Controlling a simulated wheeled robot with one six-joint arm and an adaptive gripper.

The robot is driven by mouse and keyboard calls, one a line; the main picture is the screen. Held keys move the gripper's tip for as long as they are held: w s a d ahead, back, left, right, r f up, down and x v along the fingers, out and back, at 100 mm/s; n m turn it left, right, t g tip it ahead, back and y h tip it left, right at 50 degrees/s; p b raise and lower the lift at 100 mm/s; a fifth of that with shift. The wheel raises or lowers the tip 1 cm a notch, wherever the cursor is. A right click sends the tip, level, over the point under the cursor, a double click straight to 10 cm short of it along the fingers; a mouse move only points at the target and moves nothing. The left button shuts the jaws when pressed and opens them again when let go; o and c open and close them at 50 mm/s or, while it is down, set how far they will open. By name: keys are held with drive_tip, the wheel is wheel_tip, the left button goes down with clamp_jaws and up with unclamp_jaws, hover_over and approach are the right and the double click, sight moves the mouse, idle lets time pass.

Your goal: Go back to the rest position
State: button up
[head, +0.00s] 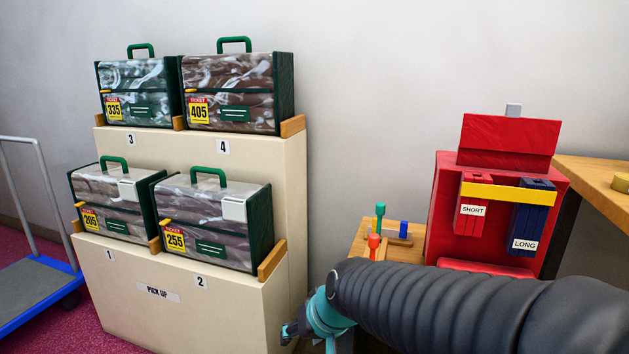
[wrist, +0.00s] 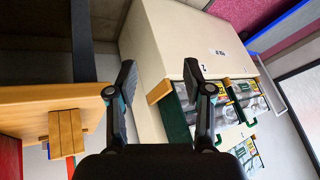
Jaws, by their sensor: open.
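My gripper (head: 291,330) shows in the head view low in the middle, just right of the cream pick-up stand, partly cut off by the lower edge. In the wrist view my gripper (wrist: 160,72) has its two dark fingers spread apart with nothing between them. Several bagged comforters with green handles sit on the stand: ticket 335 (head: 138,90) and ticket 405 (head: 228,93) above, ticket 205 (head: 112,203) and ticket 255 (head: 207,225) below. In the wrist view, rotated, the bags appear right of the fingers.
The stepped cream stand (head: 190,305) fills the left middle. A blue cart (head: 38,290) stands at far left. At right are a small wooden table (head: 400,252) with colored pegs, a red box (head: 440,215) with SHORT and LONG straps, and a wooden tabletop (head: 595,180).

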drive_tip(key=s+d+r+m+h, duration=0.1)
drive_tip(key=s+d+r+h, duration=0.1)
drive_tip(key=s+d, duration=0.5)
drive_tip(key=s+d+r+m+h, duration=0.1)
drive_tip(key=s+d+h, duration=0.1)
drive_tip(key=s+d, duration=0.5)
drive_tip(key=d, duration=0.3)
drive_tip(key=shift+s+d+r+t+p, duration=0.3)
drive_tip(key=shift+d+r+p, duration=0.05)
drive_tip(key=shift+r, duration=0.05)
